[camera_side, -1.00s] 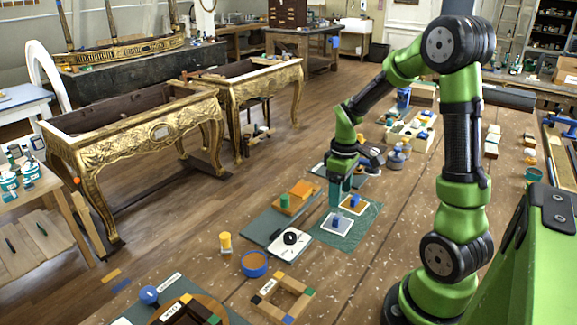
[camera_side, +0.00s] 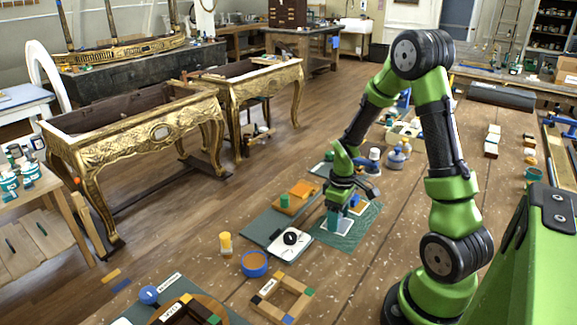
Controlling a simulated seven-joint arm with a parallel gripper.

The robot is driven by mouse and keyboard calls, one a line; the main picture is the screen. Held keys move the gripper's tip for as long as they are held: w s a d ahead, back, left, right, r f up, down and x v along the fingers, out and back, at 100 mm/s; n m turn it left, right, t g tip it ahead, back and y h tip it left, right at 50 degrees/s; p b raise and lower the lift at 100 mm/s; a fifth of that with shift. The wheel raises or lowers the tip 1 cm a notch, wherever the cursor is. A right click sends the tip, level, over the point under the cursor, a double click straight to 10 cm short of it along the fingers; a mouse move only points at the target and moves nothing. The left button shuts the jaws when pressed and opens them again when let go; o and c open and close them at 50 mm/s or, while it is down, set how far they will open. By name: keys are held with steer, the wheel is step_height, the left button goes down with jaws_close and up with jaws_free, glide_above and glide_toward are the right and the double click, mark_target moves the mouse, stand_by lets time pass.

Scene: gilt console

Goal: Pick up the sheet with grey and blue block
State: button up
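On a green mat (camera_side: 345,239) lie two small pale sheets. The front pale sheet (camera_side: 344,228) had a blue block on it a second ago; my gripper (camera_side: 334,222) is now down over it and hides that block. The fingers seem to reach the sheet's level, but I cannot tell whether they touch the block or are closed on it. Behind and to the right, a second blue block (camera_side: 355,200) shows beside my gripper; the sheet under it is mostly hidden. Grey on either block is too small to make out.
Left of the mat, a dark board (camera_side: 263,228) bears a white sheet (camera_side: 286,252) with a black round piece (camera_side: 291,238). An orange block (camera_side: 301,189) and a green cylinder (camera_side: 284,201) stand behind. A blue-rimmed bowl (camera_side: 254,264) and wooden frame (camera_side: 283,298) are in front.

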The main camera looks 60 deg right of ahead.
steer(key=c, duration=1)
steer(key=shift+o, duration=0.2)
steer(key=shift+r, duration=0.1)
step_height(320, 180, up, 10)
